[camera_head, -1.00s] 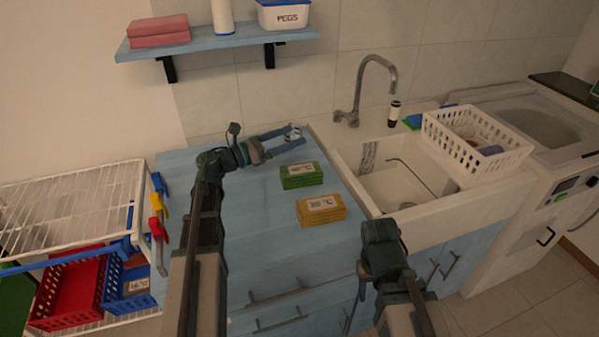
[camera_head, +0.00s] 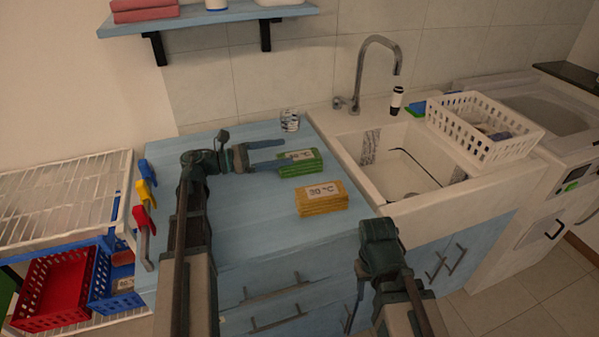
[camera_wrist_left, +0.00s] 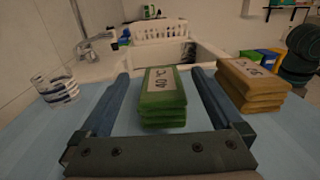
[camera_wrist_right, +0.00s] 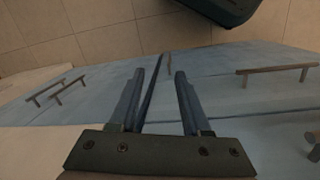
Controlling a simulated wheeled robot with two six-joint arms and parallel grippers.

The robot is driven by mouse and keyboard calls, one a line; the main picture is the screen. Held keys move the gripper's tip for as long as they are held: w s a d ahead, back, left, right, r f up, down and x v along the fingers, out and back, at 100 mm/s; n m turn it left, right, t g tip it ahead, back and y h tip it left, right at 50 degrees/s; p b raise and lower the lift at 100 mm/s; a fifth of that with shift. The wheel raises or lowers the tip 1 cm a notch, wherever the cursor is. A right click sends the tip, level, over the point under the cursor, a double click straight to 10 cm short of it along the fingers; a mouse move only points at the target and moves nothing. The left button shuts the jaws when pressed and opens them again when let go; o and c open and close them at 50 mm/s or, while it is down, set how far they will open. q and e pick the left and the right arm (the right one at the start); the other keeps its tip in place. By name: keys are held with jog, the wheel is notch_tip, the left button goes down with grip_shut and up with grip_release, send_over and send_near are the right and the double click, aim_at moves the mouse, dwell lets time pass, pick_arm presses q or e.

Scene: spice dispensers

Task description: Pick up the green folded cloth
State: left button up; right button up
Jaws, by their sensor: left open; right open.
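The green folded cloth (camera_head: 301,168) is a small stack with a white "40 °C" label, lying on the blue counter (camera_head: 250,230). In the left wrist view the cloth (camera_wrist_left: 163,98) sits between the two open fingers of my left gripper (camera_wrist_left: 163,88), with a gap on each side. In the head view my left gripper (camera_head: 266,157) reaches the cloth from the left, and a finger hides part of its top. My right gripper (camera_wrist_right: 159,75) is open and empty, low in front of the cabinet fronts, far from the cloth.
A yellow folded cloth (camera_head: 321,198) lies just in front of the green one. A patterned glass (camera_head: 290,120) stands behind. The sink (camera_head: 400,170) and a white basket (camera_head: 485,130) are to the right. A wire rack (camera_head: 65,195) with baskets is at the left.

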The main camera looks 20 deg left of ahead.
aim_at(305, 155)
pick_arm(q)
notch_tip(305, 155, down, 3)
jog(key=shift+f+b, duration=0.1)
jog(key=shift+b, duration=0.9)
jog(key=shift+w+d+r, duration=0.25)
jog(key=shift+w+d, duration=0.05)
jog(key=shift+d, duration=0.3)
jog(key=shift+x, duration=3.1)
jog(key=c, duration=1.3)
pick_arm(e)
notch_tip(305, 155, down, 3)
jog(key=shift+r, duration=0.1)
